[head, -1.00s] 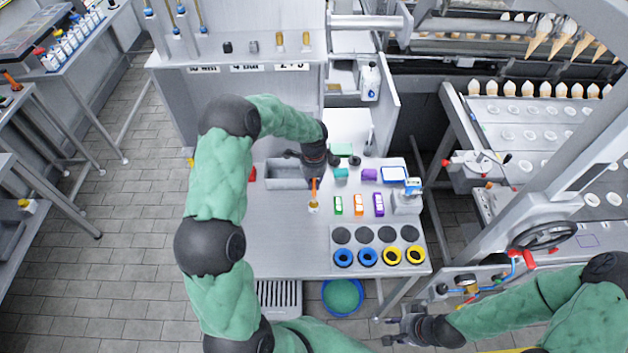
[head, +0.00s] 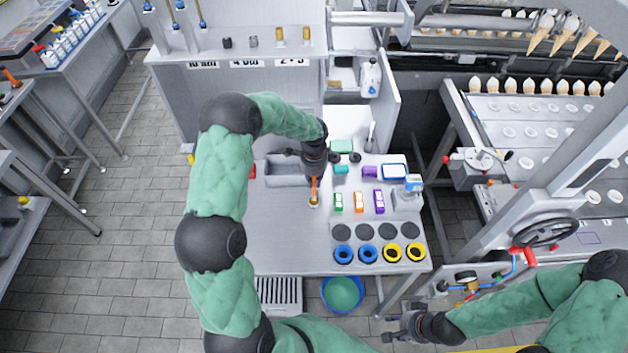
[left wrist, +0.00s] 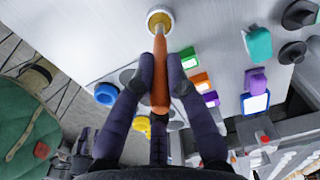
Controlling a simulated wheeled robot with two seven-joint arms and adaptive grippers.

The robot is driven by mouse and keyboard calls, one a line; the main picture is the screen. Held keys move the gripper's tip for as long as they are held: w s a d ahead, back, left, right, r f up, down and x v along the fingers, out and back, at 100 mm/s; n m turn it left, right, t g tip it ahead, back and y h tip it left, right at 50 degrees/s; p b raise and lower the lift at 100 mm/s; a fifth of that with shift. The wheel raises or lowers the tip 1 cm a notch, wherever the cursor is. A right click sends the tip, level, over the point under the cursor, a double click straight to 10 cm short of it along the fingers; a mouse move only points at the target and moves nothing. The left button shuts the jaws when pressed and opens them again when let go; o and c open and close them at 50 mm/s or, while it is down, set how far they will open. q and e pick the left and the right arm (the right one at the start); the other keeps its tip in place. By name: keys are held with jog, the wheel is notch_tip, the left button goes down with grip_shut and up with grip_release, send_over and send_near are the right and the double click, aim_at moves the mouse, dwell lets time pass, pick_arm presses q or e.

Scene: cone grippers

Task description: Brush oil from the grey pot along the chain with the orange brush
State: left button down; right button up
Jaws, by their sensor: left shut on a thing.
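My left gripper (left wrist: 160,84) is shut on the orange brush (left wrist: 160,68) by its handle. The brush also shows in the head view (head: 315,188), reaching down toward the grey table. Its lower end is at the small round pot (left wrist: 159,15), which has a pale rim and yellowish inside in the left wrist view. The pot also shows in the head view (head: 314,204). I cannot tell whether the bristles touch the oil. My right gripper (head: 392,328) is open and empty at the lower right, off the table. I cannot make out the chain.
A grey tray (head: 283,172) lies left of my left gripper. Coloured boxes (head: 359,203) and blue and yellow rings (head: 368,253) stand to the right. The front left of the table (head: 285,245) is clear. A cone machine (head: 530,130) stands at the right.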

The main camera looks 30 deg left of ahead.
pick_arm(q)
jog(key=shift+f+b, duration=0.4)
jog(key=shift+f, duration=0.15)
dwell(1.4)
jog(key=shift+r+p, duration=2.15)
jog(key=shift+r, duration=1.45)
jog(key=shift+f, duration=0.1)
